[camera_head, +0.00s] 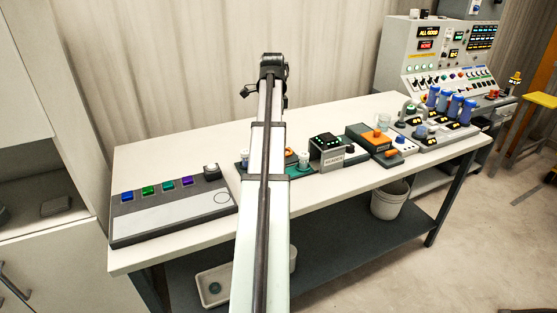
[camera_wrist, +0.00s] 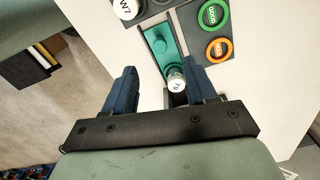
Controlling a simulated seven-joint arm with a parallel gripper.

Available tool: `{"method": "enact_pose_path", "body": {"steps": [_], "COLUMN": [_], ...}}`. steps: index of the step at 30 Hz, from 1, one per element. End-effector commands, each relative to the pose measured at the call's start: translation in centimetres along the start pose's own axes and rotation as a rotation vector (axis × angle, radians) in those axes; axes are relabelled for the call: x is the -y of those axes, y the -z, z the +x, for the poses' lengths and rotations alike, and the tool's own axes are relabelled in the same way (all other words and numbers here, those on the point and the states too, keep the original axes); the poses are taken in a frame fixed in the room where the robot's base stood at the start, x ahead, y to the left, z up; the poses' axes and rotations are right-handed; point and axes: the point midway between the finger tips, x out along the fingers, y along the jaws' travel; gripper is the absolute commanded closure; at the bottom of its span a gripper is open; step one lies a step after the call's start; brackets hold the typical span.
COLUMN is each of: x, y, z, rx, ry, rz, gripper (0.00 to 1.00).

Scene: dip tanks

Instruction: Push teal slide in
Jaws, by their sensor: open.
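The teal slide (camera_wrist: 161,47) shows in the wrist view as a teal strip with a round raised part, lying in a dark panel at the top centre. A white round cap marked Y9 (camera_wrist: 175,82) sits at its near end. My gripper (camera_wrist: 160,70) is open, with its two blue fingers apart. In the picture, the cap lies between the fingers, closer to the right one. I cannot tell the height gap or whether anything touches. In the head view my arm covers much of the panel, and I cannot make out the slide or the fingers there.
A white W7 cap (camera_wrist: 126,8) and green (camera_wrist: 213,13) and orange (camera_wrist: 219,49) ring dials flank the slide. On the white table (camera_head: 140,168), a grey button box (camera_head: 170,211) stands left, with several devices right, including an orange-topped one (camera_head: 375,137).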

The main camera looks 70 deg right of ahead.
Motion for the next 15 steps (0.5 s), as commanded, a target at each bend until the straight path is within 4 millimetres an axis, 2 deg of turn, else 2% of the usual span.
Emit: {"method": "enact_pose_path", "body": {"steps": [3,8,15], "x": [-0.4,-0.5,-0.6], "y": [1.5,1.9,1.8], "z": [-0.2,0.5,3.9], "rx": [-0.006,-0.008,-0.007], "ry": [0.001,0.001,-0.001], "rz": [0.034,0.043,0.041], "gripper": [0.44,0.44,0.44]}}
